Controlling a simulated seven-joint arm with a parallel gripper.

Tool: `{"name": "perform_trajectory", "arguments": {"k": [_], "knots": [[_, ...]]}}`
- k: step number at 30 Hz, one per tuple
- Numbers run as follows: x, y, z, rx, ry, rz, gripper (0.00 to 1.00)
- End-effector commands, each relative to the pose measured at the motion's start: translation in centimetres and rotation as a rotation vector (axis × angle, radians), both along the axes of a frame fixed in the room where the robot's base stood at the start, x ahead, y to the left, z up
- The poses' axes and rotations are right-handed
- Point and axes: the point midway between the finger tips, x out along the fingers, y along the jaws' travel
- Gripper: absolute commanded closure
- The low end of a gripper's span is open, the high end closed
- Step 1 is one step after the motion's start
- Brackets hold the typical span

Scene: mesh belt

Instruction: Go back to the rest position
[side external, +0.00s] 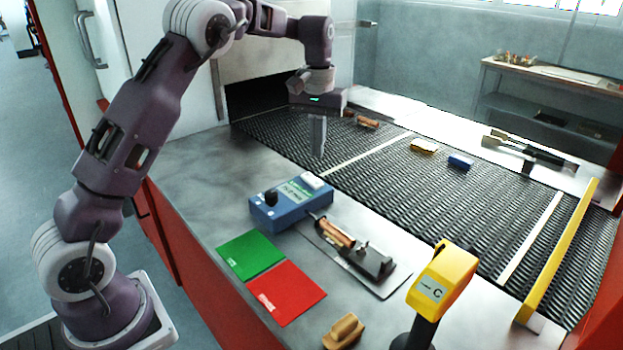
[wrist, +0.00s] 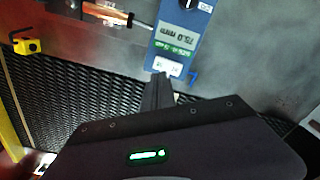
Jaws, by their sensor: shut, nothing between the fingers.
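My gripper (side external: 318,140) is shut and empty, pointing down over the near edge of the mesh belt, behind the blue gauge box. In the wrist view my gripper's closed fingers (wrist: 158,88) show above the dark palm, close to the end of the blue box in the picture. The mesh belt (side external: 470,205) runs from the dark opening toward the lower right. The blue gauge box (side external: 290,203) stands on the metal table, and it also shows in the wrist view with a 75.0 mm display (wrist: 180,35).
A copper-coloured piece (side external: 335,233) lies in a black fixture (side external: 372,262). Green (side external: 250,255) and red (side external: 288,292) pads lie in front. A yellow post unit (side external: 443,280) stands at the front. Yellow (side external: 424,146) and blue (side external: 460,161) blocks and copper-coloured pieces (side external: 367,123) lie on the belt.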

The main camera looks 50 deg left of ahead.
Motion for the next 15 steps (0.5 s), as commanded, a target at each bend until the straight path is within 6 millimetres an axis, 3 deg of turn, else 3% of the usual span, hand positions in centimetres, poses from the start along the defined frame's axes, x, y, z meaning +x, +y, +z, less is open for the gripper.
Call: {"name": "perform_trajectory", "arguments": {"k": [4,7,11,12,15], "knots": [[-0.3,-0.2,0.6,-0.003,-0.010,-0.004,1.00],[-2.7,-1.7,4.1,-0.014,-0.061,-0.034,1.00],[-9.9,-5.3,10.0,-0.025,-0.180,-0.134,1.00],[-12.6,-6.5,11.1,-0.022,-0.215,-0.173,1.00],[-19.5,-9.0,12.4,0.001,-0.304,-0.277,1.00]]}}
